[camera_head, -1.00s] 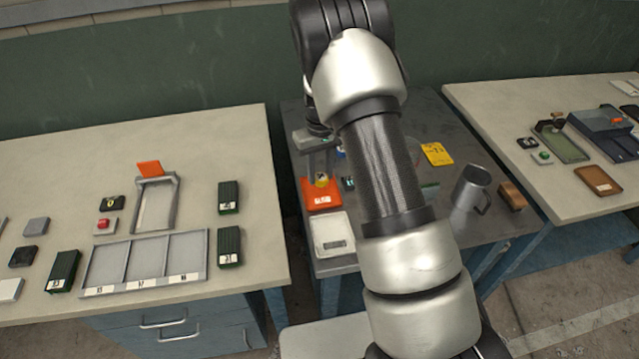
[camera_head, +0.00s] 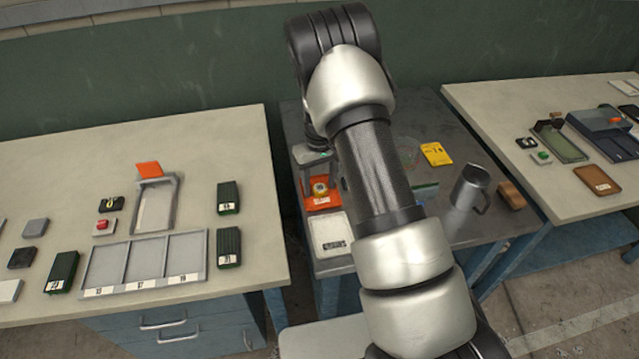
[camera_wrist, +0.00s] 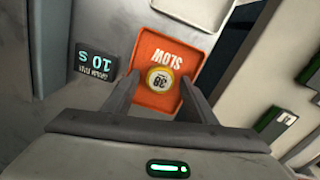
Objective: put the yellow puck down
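The yellow puck (camera_wrist: 159,80), with a white numbered label, is in the orange tray marked SLOW (camera_wrist: 148,47). In the head view, the puck (camera_head: 320,188) shows on the orange tray (camera_head: 322,203) on the grey middle table. My gripper (camera_wrist: 159,84) is over the tray, one finger on each side of the puck. In the wrist view its fingers are apart, with orange showing between each finger and the puck. In the head view my gripper (camera_head: 319,180) is partly visible, and my arm covers part of the table.
A small timer (camera_wrist: 95,62) reading 10 S stands beside the tray. A white scale (camera_head: 330,234) is in front of it. A yellow card (camera_head: 436,154), a metal mug (camera_head: 470,187) and a brown block (camera_head: 510,195) are further right. Side tables hold other items.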

